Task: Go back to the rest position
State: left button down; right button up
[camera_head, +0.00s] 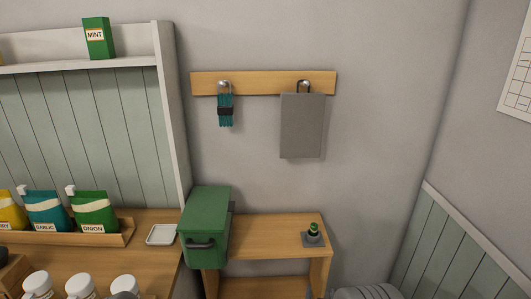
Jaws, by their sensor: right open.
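My left gripper is out of the picture.
A green box with a dark handle (205,228) stands at the left of the small wooden table (270,236). A small green-topped item (313,235) stands at its right. Bags (93,213) and white-lidded jars (80,286) fill the left counter. A hook rail (262,83) hangs above.

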jog(key=s+a+f+g+y, duration=0.1)
jog(key=s+f+g+y, duration=0.1)
jog(key=s+f+g, duration=0.35)
jog(key=s+a+f+g+y, duration=0.1)
jog(key=s+f+g, duration=0.2)
jog(key=s+f, duration=0.6)
jog(key=s+a+f+g+y, duration=0.2)
jog(key=s+f+g, duration=0.1)
jog(key=s, duration=0.4)
jog(key=s+a+f+g+y, duration=0.2)
jog(key=s+a+f+g, duration=0.1)
jog(key=s, duration=0.3)
jog(key=shift+s+a+f, duration=0.15)
jog(key=shift+s+f, duration=0.05)
jog(key=shift+s, duration=0.2)
